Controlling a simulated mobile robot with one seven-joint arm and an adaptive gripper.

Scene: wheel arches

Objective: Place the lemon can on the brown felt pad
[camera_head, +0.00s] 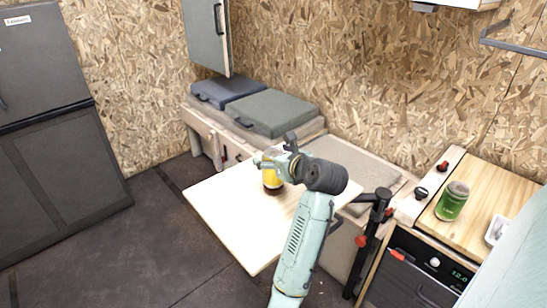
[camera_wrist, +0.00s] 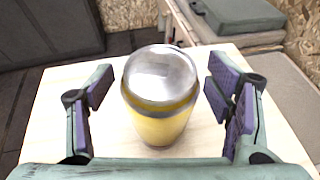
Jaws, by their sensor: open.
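The yellow lemon can (camera_head: 271,179) with a silver top stands upright on the pale wooden table. It also shows in the wrist view (camera_wrist: 160,95), upright between my fingers. My gripper (camera_wrist: 167,92) is open, with one purple-padded finger on each side of the can and a visible gap on both sides. In the head view my gripper (camera_head: 270,162) covers the can's upper part. A dark brown patch (camera_head: 273,190) shows at the can's foot; I cannot tell whether it is the felt pad or part of the can. No other brown pad is clear to me.
The pale table (camera_head: 235,220) is otherwise largely bare. A green can (camera_head: 453,201) stands on the wooden counter (camera_head: 480,190) at right, beside a white dish. Grey cases (camera_head: 272,112) lie on the bench behind. A dark post (camera_head: 370,240) rises at the table's right.

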